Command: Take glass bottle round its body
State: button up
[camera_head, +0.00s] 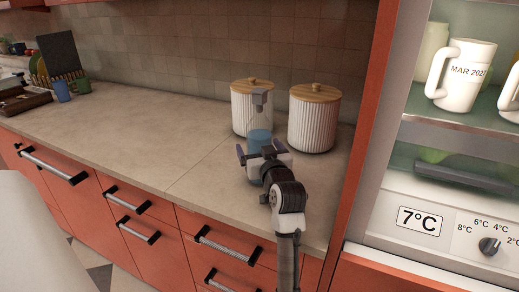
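A glass bottle (259,139) with a blue lower body, a clear neck and a grey top stands upright on the counter (190,145), in front of the left ribbed canister. My gripper (260,150) is at the bottle's near side, low by its blue body. Its two dark fingers are spread apart, one on the left and one on the right of the body. No contact between fingers and glass can be made out. The lowest part of the bottle is hidden behind my gripper.
Two white ribbed canisters with wooden lids, the left one (240,108) and the right one (314,120), stand close behind and right of the bottle. A red cabinet side (366,130) bounds the counter at right. The counter to the left is clear.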

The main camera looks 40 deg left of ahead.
jog(key=shift+c, duration=0.2)
jog(key=c, duration=1.7)
jog(key=shift+r, duration=0.15)
jog(key=shift+r, duration=0.1)
